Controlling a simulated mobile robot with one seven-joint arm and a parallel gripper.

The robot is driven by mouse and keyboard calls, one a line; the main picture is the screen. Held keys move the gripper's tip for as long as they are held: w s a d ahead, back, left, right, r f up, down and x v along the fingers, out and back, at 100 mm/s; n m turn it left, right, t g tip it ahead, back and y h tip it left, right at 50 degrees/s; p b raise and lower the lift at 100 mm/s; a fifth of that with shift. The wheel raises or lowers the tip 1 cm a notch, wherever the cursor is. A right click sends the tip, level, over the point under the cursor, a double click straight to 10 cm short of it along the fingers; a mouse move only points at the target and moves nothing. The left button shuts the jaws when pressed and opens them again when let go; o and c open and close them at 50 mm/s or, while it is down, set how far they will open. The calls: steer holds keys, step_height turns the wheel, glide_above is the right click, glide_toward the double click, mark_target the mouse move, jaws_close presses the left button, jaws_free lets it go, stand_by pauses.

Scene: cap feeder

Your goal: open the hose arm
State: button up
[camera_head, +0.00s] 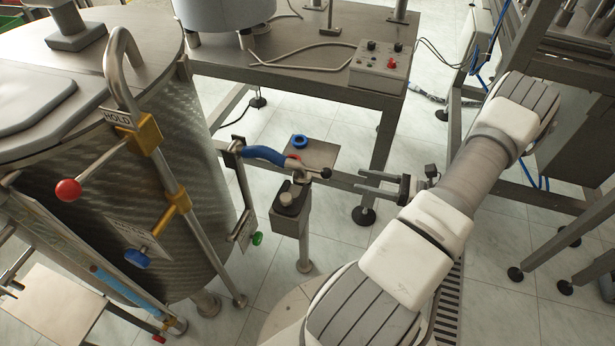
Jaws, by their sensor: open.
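The hose arm with its blue sleeve (264,154) reaches right from a metal bracket (237,160) beside the tank. Its right end has a small red part and a metal fitting with a black tip (326,173), above a small post-mounted stand (290,212). My gripper (358,181) is to the right of this fitting, with its fingers pointing left. It is open and empty, and a gap shows between the fingers and the fitting. I cannot tell if the fitting touches the stand.
A large steel tank (190,110) fills the left, with a "HOLD" label, a red ball lever (68,190) and a vertical pipe. A table (310,60) with a button box (380,66) stands behind. Its leg (380,150) is close to my gripper. Metal frames stand right.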

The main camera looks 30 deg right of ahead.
mark_target(307, 168)
steer(key=shift+m+t, duration=0.3)
steer(key=b+x, duration=0.1)
steer(key=x, duration=0.4)
steer(key=f+b+x, duration=0.1)
steer(key=x, duration=0.5)
steer(key=b+x, duration=0.1)
steer(key=x, duration=0.4)
steer(key=shift+w+a+f, duration=0.1)
steer(key=shift+w+f, duration=0.2)
jaws_close()
stand_by(0.6)
